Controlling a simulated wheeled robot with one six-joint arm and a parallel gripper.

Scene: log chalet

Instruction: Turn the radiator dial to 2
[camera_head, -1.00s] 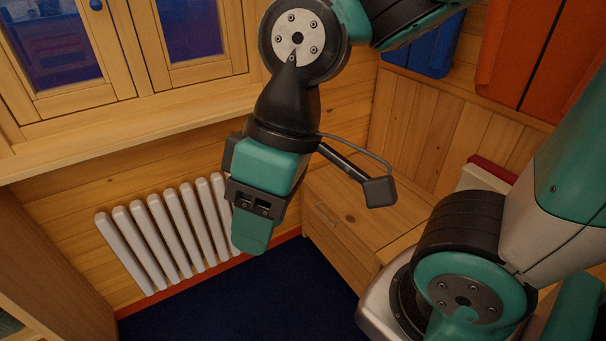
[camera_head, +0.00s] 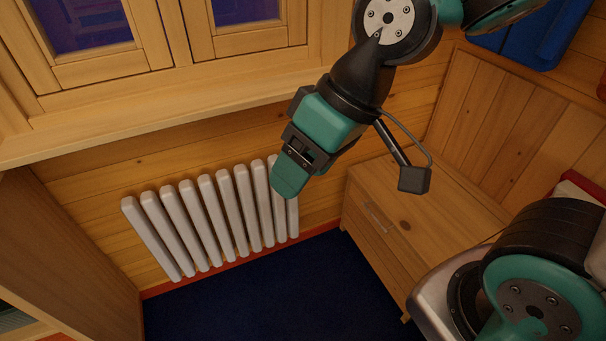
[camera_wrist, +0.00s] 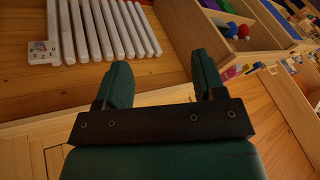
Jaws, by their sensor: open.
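The white ribbed radiator (camera_head: 215,225) hangs on the log wall under the window in the head view, its right end partly behind my gripper (camera_head: 291,180). In the wrist view the radiator (camera_wrist: 105,30) is at the upper left. A small white dial unit (camera_wrist: 42,50) with dark marks sits at its left end there; its setting is too small to read. I cannot make out the dial in the head view. My gripper (camera_wrist: 163,78) is open and empty in the wrist view, its two green fingers apart. The dial is left of both fingers, not between them.
A wooden sill (camera_head: 160,122) juts out above the radiator. A wooden cabinet (camera_head: 400,220) stands to the right and a wooden panel (camera_head: 70,255) to the left. The dark blue floor (camera_head: 270,295) before the radiator is clear. Shelves with toys (camera_wrist: 235,30) show in the wrist view.

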